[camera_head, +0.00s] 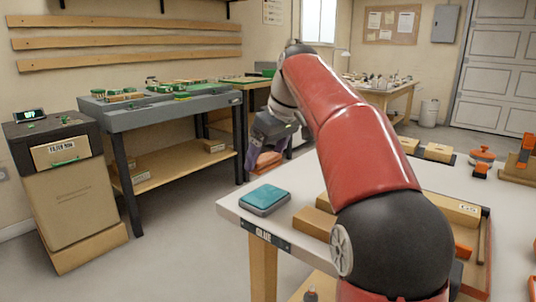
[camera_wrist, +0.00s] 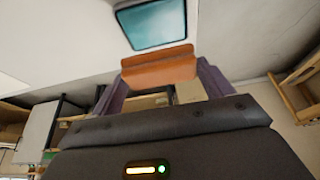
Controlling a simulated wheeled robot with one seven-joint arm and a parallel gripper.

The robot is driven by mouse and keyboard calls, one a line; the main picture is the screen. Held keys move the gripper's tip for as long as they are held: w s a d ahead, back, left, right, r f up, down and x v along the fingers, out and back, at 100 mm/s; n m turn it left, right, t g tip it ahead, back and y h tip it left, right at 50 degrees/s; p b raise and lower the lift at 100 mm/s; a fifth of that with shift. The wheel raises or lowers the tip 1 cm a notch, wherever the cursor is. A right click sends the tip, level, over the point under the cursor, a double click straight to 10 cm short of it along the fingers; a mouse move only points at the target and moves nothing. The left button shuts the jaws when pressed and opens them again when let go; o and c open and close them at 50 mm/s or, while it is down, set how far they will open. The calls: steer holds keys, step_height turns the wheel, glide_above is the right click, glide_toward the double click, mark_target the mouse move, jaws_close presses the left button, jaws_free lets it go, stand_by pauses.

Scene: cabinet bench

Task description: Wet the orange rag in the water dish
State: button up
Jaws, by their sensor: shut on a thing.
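The water dish (camera_head: 265,198) is a low grey square dish with a teal surface. It sits on the left corner of the white table. It also shows at the top of the wrist view (camera_wrist: 155,24). My gripper (camera_wrist: 166,78) is shut on the orange rag (camera_wrist: 160,67), which lies across between its two purple fingers. In the head view the rag (camera_head: 268,160) shows as a small orange patch beyond the dish, partly hidden by the gripper. The rag appears apart from the dish in both views. Whether it is wet cannot be told.
The white table (camera_head: 232,205) has a "GLUE" label on its front edge. Cardboard boxes (camera_head: 314,222) lie right of the dish, partly behind my arm. Orange items (camera_head: 482,155) stand farther right. A grey workbench (camera_head: 160,110) and a bin cabinet (camera_head: 75,190) stand at the left, with open floor between.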

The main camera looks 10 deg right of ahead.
steer(key=shift+f, duration=0.15)
steer(key=b, duration=0.5)
glide_above(262, 193)
steer(key=s, duration=0.1)
steer(key=shift+d+f, duration=0.25)
steer(key=shift+f, duration=1.15)
steer(key=shift+d+f, duration=0.2)
steer(key=shift+f, duration=1.2)
steer(key=shift+s+f, duration=0.1)
steer(key=shift+f, duration=0.55)
step_height(262, 193, up, 7)
steer(key=p, duration=0.6)
steer(key=shift+r+p, duration=0.1)
steer(key=shift+p, duration=0.3)
